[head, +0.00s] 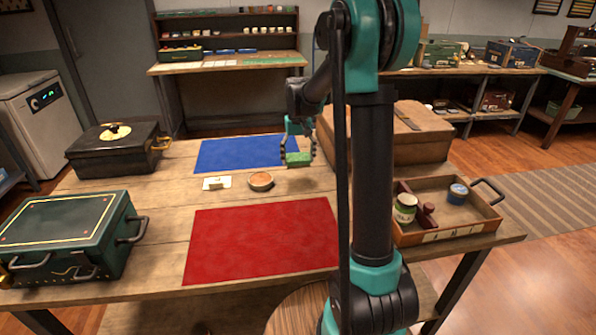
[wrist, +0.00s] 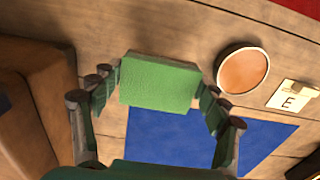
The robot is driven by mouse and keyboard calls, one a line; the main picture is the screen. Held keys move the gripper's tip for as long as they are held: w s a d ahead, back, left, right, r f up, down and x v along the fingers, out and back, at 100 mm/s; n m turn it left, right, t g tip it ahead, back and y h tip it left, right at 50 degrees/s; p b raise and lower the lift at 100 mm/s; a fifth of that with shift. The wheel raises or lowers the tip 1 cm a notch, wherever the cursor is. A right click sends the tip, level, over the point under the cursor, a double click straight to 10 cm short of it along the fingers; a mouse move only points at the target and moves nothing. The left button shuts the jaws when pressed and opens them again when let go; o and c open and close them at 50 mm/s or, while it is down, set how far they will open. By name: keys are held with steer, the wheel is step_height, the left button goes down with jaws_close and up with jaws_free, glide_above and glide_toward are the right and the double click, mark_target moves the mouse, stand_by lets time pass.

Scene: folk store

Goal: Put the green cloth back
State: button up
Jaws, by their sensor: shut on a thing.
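The green cloth (wrist: 158,84) is a small folded block between my gripper's fingers in the wrist view. It also shows in the head view (head: 298,159). My gripper (head: 298,150) is shut on it and holds it above the wooden table, near the right edge of the blue mat (head: 238,153). Both fingers show in the wrist view (wrist: 160,95), one on each side of the cloth. I cannot tell the exact height above the table.
A round orange-topped dish (head: 260,181) and a white card marked E (wrist: 291,97) lie nearby. A large brown box (head: 395,140) stands right of my gripper. A red mat (head: 262,238), green case (head: 70,235), black case (head: 115,150) and wooden tray (head: 460,229) share the table.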

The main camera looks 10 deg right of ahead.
mark_target(298, 179)
steer(key=shift+f, duration=2.85)
steer(key=shift+f, duration=0.15)
steer(key=o, duration=1.2)
